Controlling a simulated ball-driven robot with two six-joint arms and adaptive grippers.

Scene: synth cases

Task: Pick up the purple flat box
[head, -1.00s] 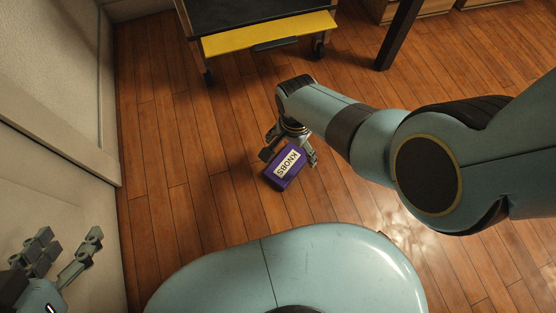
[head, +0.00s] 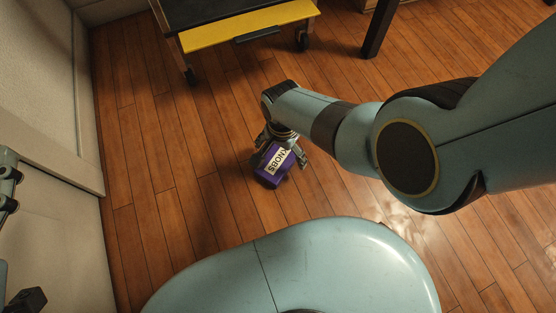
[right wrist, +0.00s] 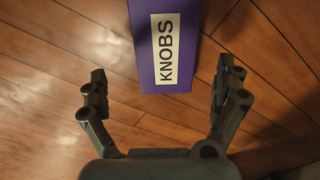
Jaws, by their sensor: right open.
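The purple flat box (head: 271,177) has a pale label reading KNOBS. In the head view it is just below my right gripper (head: 280,153), whose fingers show at its two sides. The right wrist view shows the box (right wrist: 185,50) from above, its near end between the open fingertips (right wrist: 161,78), with a gap on both sides. The far end of the box is cut off by that view's top edge. Parts of my left gripper (head: 10,185) show at the left edge of the head view, mostly cut off.
A dark cart with a yellow shelf edge (head: 245,27) stands on casters at the top. A dark post (head: 379,28) is to its right. A pale wall (head: 40,110) runs along the left. The wooden floor around the box is clear.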

